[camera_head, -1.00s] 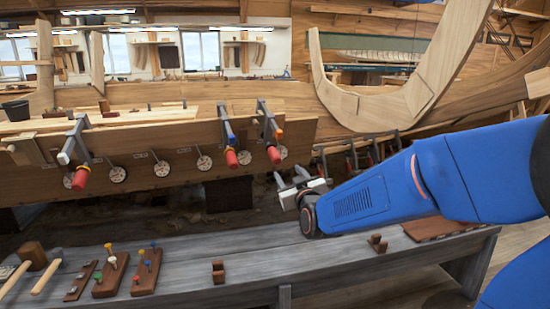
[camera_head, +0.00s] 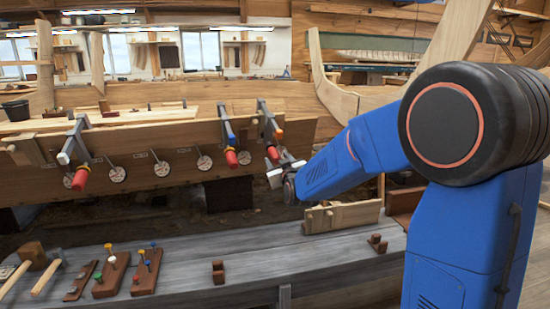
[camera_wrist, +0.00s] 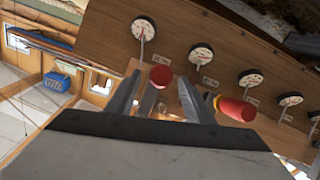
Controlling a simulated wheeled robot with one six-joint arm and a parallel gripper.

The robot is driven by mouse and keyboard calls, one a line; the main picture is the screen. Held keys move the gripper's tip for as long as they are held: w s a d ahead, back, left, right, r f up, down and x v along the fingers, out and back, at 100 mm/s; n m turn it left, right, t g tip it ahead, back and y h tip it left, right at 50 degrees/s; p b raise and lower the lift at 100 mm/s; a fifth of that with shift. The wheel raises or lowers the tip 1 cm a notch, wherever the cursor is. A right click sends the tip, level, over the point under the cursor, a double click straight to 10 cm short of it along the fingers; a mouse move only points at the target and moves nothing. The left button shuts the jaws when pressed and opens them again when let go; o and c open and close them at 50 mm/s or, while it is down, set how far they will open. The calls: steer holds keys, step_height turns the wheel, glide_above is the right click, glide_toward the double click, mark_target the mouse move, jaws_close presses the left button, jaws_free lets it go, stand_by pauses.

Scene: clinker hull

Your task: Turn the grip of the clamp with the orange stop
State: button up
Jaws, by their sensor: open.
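The clamp with the orange stop (camera_head: 278,134) is the rightmost clamp on the hull plank in the head view. Its red grip (camera_head: 272,154) hangs at the lower end. My gripper (camera_head: 280,168) is beside and slightly below that grip. In the wrist view my open gripper (camera_wrist: 158,100) points toward the plank, and a red grip (camera_wrist: 160,76) appears between the fingertips. I cannot tell whether the fingers touch it. The orange stop does not show in the wrist view.
A blue-stop clamp (camera_head: 230,135) is close on the left, and a white-stop clamp (camera_head: 66,157) farther left. A second red grip (camera_wrist: 236,109) lies right of my fingers in the wrist view. Round dials (camera_head: 204,163) line the plank. The grey bench (camera_head: 180,265) below carries pegged blocks.

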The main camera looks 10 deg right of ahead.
mark_target(275, 156)
steer(key=shift+w, duration=1.9)
steer(key=c, duration=1)
steer(key=shift+c, duration=0.2)
steer(key=shift+m+y, duration=1.1)
steer(key=shift+m+g+y, duration=0.3)
steer(key=shift+m+y, duration=1)
steer(key=shift+y, duration=0.1)
